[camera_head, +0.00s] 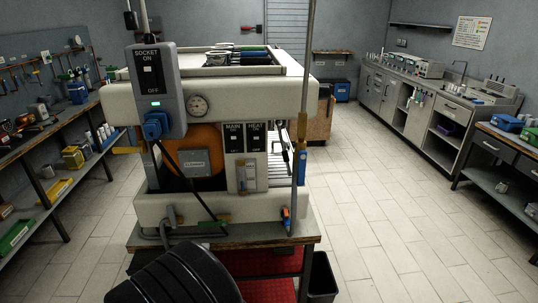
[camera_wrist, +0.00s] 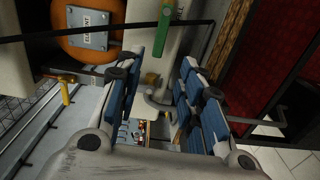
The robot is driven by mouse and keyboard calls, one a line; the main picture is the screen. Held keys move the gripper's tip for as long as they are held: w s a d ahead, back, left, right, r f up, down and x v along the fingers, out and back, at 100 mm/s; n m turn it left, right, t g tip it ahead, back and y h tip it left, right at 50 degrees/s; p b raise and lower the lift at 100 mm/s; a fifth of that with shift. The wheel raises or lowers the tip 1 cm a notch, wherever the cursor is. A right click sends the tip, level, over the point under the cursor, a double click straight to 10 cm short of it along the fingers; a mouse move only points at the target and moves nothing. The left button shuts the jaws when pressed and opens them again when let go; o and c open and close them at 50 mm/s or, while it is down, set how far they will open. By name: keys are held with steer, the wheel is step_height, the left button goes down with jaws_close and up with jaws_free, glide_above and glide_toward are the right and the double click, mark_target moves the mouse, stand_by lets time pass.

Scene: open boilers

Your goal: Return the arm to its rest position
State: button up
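My gripper (camera_wrist: 160,85) shows in the wrist view with its two blue-padded fingers apart. I see nothing held between them. Behind the fingers are grey pipe fittings and a green handle (camera_wrist: 150,79) of the boiler. In the head view a black ribbed part of my arm (camera_head: 175,278) is at the bottom, in front of the boiler stand. My gripper itself cannot be made out in the head view. The boiler (camera_head: 150,208) stands upright, with an orange round section behind a grey plate (camera_head: 195,163).
A black bin (camera_head: 322,278) stands right of the stand. Shelves (camera_head: 40,190) line the left, counters (camera_head: 440,110) the right. Tiled floor is free at right.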

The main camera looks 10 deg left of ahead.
steer(key=w+d+r+m+g, duration=0.3)
steer(key=w+d+r+m, duration=0.3)
steer(key=d+r, duration=0.15)
steer(key=s+d+r+m+g, duration=0.35)
steer(key=d+r, duration=0.25)
steer(key=d, duration=0.2)
steer(key=s+d+r+m+g+h, duration=0.1)
steer(key=s+d+m+g+h, duration=0.3)
steer(key=s+d+m, duration=0.7)
steer(key=s+d+g, duration=0.2)
steer(key=s+d, duration=1.1)
steer(key=s, duration=0.1)
steer(key=shift+s+r, duration=0.3)
steer(key=shift+s, duration=0.05)
